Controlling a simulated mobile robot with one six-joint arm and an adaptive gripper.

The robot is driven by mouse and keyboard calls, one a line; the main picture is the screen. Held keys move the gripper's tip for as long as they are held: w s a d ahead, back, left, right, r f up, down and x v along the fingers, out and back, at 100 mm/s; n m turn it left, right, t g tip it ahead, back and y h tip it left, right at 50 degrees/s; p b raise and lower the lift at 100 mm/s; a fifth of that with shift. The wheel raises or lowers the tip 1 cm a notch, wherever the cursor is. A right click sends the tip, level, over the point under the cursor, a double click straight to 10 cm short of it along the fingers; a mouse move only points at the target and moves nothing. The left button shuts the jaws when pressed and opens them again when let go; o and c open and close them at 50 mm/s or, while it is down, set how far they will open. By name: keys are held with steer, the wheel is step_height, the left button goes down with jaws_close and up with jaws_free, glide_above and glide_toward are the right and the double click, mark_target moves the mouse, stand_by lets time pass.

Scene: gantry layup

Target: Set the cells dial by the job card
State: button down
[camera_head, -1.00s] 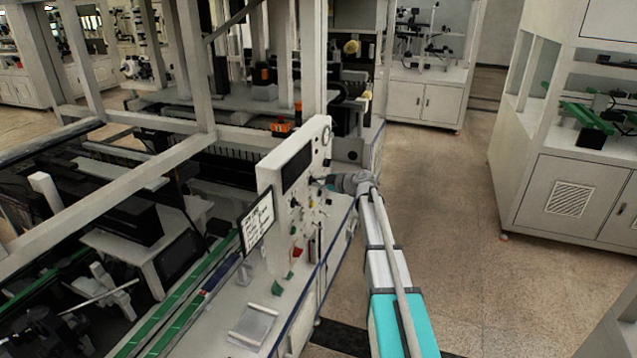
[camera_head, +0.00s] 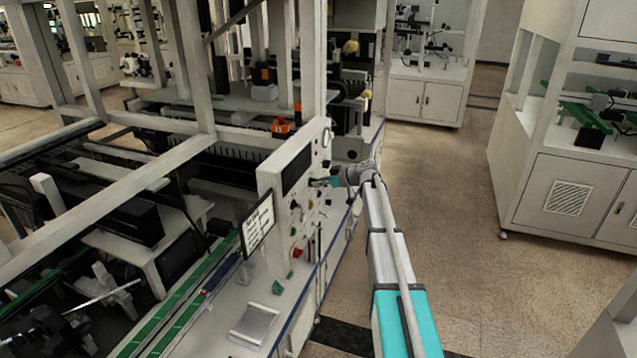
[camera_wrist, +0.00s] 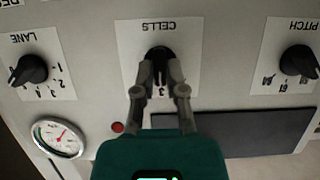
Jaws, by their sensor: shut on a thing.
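In the wrist view, which shows the panel upside down, the black cells dial (camera_wrist: 160,53) sits on a white plate marked CELLS. My gripper (camera_wrist: 161,70) is shut on this dial, one finger on each side. The fingers hide most of the scale; a "3" shows between them, and the pointer's setting cannot be read. In the head view my gripper (camera_head: 331,181) is at the face of the upright white panel (camera_head: 272,185). A framed white card with dark lines (camera_head: 257,224) stands left of the panel; its text is too small to read.
The lane dial (camera_wrist: 29,69) and pitch dial (camera_wrist: 297,60) flank the cells dial. A round gauge (camera_wrist: 58,138), a small red button (camera_wrist: 118,127) and a dark display (camera_wrist: 235,133) are close by. Open floor (camera_head: 450,210) lies right of the bench.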

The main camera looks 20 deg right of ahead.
steer(key=shift+w+d+f+m+g+y+b, duration=0.1)
steer(key=shift+m+g+y+b, duration=0.55)
steer(key=shift+m, duration=0.85)
steer(key=shift+w+d+f+m+g+y+b, duration=0.1)
steer(key=shift+m+g+y+b, duration=0.35)
steer(key=shift+m+g+y, duration=0.75)
steer(key=shift+m+t+h, duration=0.25)
steer(key=shift+m+h, duration=0.1)
steer(key=shift+m, duration=0.15)
steer(key=c, duration=0.7)
jaws_free()
steer(key=shift+r, duration=0.1)
steer(key=shift+a+n, duration=0.1)
steer(key=shift+n, duration=0.3)
